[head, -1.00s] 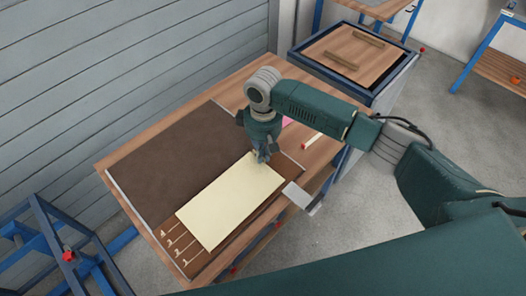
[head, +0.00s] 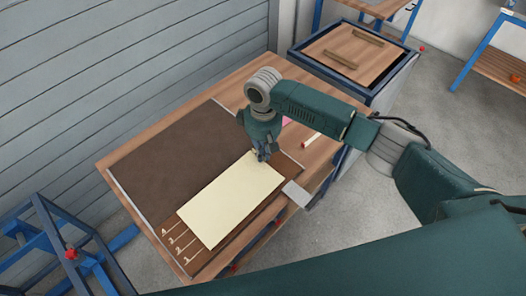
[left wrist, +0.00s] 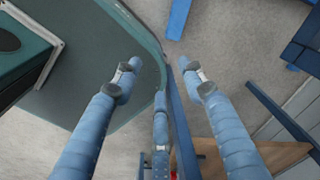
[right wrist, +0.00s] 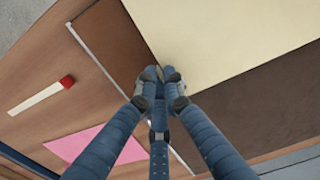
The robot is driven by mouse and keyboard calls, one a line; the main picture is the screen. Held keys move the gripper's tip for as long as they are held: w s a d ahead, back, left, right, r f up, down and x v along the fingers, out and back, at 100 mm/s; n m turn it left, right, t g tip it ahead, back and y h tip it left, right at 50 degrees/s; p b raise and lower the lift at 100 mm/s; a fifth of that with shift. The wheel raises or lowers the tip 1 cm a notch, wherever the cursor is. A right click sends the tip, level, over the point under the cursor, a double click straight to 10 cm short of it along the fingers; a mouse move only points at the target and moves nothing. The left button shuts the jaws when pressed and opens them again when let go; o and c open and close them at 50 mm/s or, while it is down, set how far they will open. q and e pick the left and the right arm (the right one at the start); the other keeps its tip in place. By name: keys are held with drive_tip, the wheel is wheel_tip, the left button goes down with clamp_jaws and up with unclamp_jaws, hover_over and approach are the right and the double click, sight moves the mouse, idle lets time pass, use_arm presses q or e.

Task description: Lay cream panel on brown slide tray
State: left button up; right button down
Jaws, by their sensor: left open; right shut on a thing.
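The cream panel (head: 232,200) lies flat, or nearly so, over the reddish-brown slide tray (head: 195,258) at the table's near side. Pale marks show on the tray beyond the panel's left end. My right gripper (head: 262,155) is shut on the panel's far right corner. In the right wrist view my right fingertips (right wrist: 160,74) meet at the edge of the cream panel (right wrist: 215,35), with the brown tray (right wrist: 112,42) beside them. I cannot tell whether the panel touches the tray. My left gripper (left wrist: 160,65) is open and empty, away from the panel; the head view does not show it.
A dark brown mat (head: 170,150) covers the table's back left. A pink sheet (right wrist: 97,146) and a pale strip with a red end (right wrist: 40,98) lie to the right. A grey tab (head: 296,193) sticks out at the front edge. A wood-topped cart (head: 340,50) stands behind right.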

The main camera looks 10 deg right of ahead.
drive_tip(key=shift+f, duration=0.55)
idle(1.0)
drive_tip(key=c, duration=1.8)
unclamp_jaws()
drive_tip(key=shift+o, duration=0.6)
drive_tip(key=shift+o, duration=1.4)
drive_tip(key=shift+r, duration=0.1)
wheel_tip(320, 180, up, 7)
drive_tip(key=p, duration=0.8)
